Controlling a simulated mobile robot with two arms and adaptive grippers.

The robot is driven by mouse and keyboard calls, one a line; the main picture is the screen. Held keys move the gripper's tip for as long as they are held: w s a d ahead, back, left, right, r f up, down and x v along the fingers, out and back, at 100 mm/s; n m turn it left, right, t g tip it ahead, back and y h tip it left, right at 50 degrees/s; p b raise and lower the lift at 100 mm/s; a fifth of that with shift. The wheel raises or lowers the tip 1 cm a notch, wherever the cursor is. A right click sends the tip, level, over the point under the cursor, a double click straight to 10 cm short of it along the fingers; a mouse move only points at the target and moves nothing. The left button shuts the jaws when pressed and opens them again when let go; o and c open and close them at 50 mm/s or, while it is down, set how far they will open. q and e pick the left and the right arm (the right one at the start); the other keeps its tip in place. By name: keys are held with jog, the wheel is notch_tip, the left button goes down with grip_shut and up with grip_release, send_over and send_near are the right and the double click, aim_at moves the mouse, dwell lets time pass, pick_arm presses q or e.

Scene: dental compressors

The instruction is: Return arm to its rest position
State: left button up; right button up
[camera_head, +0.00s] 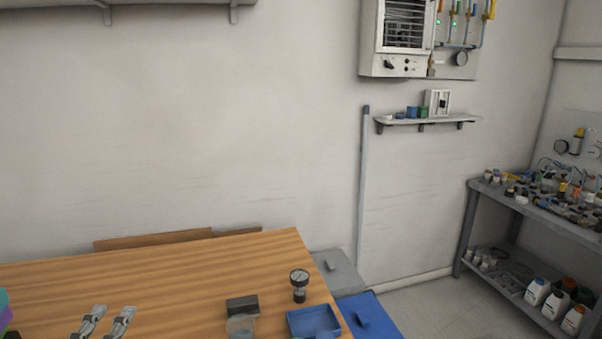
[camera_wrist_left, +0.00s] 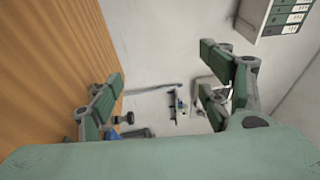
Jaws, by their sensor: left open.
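My left gripper (camera_head: 113,311) is at the lower left of the head view, over the wooden table (camera_head: 190,275). Its two fingers are spread apart with nothing between them. In the left wrist view the open fingers (camera_wrist_left: 162,68) also show, with the wooden table (camera_wrist_left: 45,60) along the left side and floor and wall beyond. My right gripper is in neither view.
On the table's right part stand a pressure gauge (camera_head: 299,283), a dark block (camera_head: 242,305), a round clear-looking item (camera_head: 240,326) and a blue tray (camera_head: 314,320). A cluttered workbench (camera_head: 545,205) is at the far right. The table's middle is clear.

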pick_arm(q)
jog(key=s+a+f+n+g+y, duration=0.2)
jog(key=s+f+n+g+y, duration=0.25)
jog(key=f+n, duration=0.55)
jog(key=s+d+f+n+g+h, duration=0.55)
jog(key=s+d+f+g, duration=0.55)
jog(key=s+d+f, duration=0.45)
notch_tip(320, 180, down, 27)
jog(key=s+a+b, duration=0.2)
jog(key=s+b, duration=0.1)
jog(key=b, duration=0.1)
jog(key=s+a+f+g+b, duration=0.1)
jog(key=s+f+b, duration=0.1)
jog(key=s+f, duration=0.6)
jog(key=s+a+f+g+b, duration=0.1)
jog(key=s+f+b, duration=0.1)
jog(key=s+f, duration=0.6)
notch_tip(320, 180, down, 6)
jog(key=shift+s+a+f, duration=0.2)
jog(key=shift+a, duration=0.15)
